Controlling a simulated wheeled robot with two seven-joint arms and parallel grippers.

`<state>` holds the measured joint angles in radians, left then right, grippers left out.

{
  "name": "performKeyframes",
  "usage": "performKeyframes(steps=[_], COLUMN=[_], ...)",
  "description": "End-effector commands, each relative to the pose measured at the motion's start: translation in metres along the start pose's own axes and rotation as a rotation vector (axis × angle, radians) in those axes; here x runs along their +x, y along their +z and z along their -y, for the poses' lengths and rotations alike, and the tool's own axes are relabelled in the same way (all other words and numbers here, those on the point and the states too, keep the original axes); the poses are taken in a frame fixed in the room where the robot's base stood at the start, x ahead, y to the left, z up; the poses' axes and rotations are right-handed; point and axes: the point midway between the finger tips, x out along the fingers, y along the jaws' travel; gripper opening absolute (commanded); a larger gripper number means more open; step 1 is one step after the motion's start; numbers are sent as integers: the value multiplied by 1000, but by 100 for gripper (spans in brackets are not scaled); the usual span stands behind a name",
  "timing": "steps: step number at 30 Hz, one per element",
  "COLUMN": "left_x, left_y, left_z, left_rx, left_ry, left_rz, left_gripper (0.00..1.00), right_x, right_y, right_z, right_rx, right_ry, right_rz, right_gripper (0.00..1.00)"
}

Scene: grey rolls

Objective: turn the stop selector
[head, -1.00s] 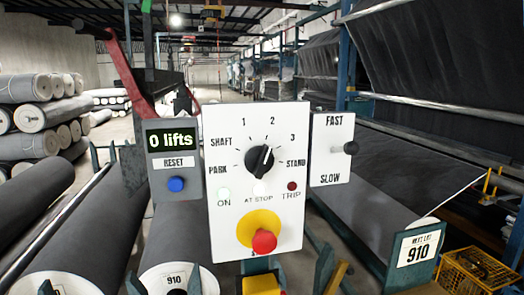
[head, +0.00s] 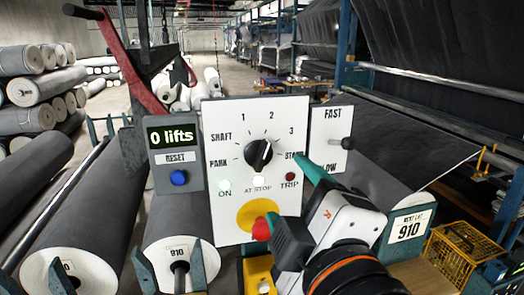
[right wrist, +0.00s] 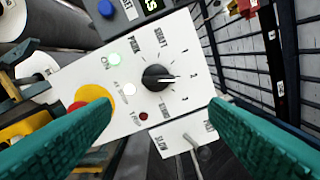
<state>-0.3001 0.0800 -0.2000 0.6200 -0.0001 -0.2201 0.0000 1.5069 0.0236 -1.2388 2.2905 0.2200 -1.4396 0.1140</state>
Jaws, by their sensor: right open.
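The stop selector (head: 258,154) is a black knob on a white panel (head: 222,228), with marks PARK, SHAFT, 1, 2, 3 and STAND around it. Its white line points up and right, near 2 or between 2 and 3. The knob also shows in the right wrist view (right wrist: 157,78). My right gripper (head: 290,196) has teal fingers, open and empty, in front of the panel's lower right. In the right wrist view its fingers (right wrist: 165,135) stand wide apart below the knob, apart from it. My left gripper is not in view.
A red button (head: 261,229) on a yellow disc is close to my right gripper. A grey box with a blue button (head: 179,177) and "0 lifts" display (head: 171,135) is at left. A FAST/SLOW lever (head: 347,143) is at right. The ON lamp (head: 224,185) glows green.

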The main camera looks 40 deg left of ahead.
Motion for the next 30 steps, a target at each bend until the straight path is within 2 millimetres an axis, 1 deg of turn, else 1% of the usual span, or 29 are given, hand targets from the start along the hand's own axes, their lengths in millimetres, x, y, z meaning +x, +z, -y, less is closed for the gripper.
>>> performKeyframes(steps=[1,3,5,7,11,18,21,25,30], left_x=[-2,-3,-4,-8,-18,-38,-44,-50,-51], left_y=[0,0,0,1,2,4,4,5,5], left_z=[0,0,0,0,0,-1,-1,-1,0], left_rx=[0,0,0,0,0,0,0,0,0], left_ry=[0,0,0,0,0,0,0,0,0], left_rz=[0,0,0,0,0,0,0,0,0], left_gripper=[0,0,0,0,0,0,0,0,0], right_x=[-8,-12,-10,-4,18,67,84,98,106], right_y=[6,10,11,11,11,13,13,13,12], right_z=[-1,-2,-3,-2,0,1,0,-1,-3], right_rx=[-34,-56,-62,-61,-60,-59,-60,-58,-59], right_ry=[-1,-1,0,1,1,0,0,0,-1], right_rz=[9,15,15,13,12,12,15,15,17], right_gripper=[69,69,69,69,69,69,69,69,69])
